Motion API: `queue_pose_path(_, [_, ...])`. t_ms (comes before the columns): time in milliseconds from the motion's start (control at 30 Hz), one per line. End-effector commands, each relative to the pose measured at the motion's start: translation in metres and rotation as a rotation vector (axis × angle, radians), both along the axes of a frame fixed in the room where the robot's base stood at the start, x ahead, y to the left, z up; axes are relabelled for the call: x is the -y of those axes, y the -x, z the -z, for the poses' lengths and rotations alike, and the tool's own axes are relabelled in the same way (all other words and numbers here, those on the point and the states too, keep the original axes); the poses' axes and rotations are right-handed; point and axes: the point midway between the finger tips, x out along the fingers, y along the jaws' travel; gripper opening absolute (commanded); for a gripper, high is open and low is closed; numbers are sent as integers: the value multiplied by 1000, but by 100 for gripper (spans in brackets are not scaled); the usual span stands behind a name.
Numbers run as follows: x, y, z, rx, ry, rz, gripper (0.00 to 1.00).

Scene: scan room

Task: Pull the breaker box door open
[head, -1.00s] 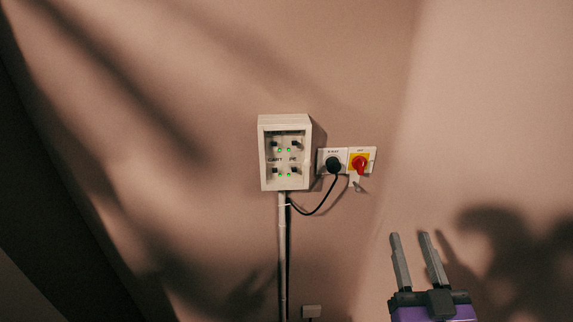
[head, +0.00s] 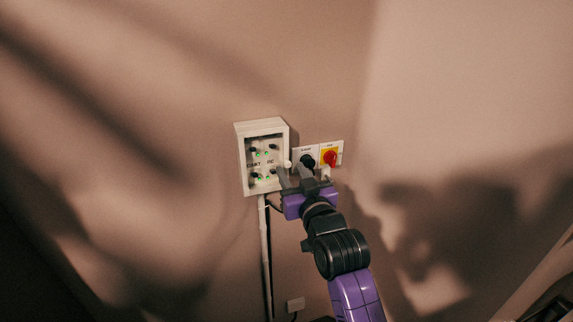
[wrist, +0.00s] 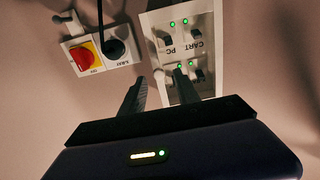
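The breaker box (head: 239,160) is a pale box on the wall with a window-like front, showing switches and green lights. Its front looks shut. A small white knob (head: 287,163) is at the right edge of its front. My gripper (head: 290,168) is at that lower right edge, fingers pointing at the wall. In the wrist view the box (wrist: 219,30) is at upper right. There my gripper (wrist: 160,76) is open, with the small knob (wrist: 158,75) between its fingertips. I cannot tell whether either finger touches it.
Right of the box are a socket plate with a black plug (head: 307,161) and a red rotary switch on yellow (head: 330,157), close to my fingers. A pipe (head: 265,245) runs down below the box. The wall left of the box is bare.

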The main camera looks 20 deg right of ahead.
Motion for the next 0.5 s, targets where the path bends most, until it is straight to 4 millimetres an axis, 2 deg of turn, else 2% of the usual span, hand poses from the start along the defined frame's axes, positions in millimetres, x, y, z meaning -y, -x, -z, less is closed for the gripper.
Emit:
queue_pose_path(200, [0,-23,-1,0,0,0,38])
queue_pose_path(500, [0,-29,0,1,0,0,38])
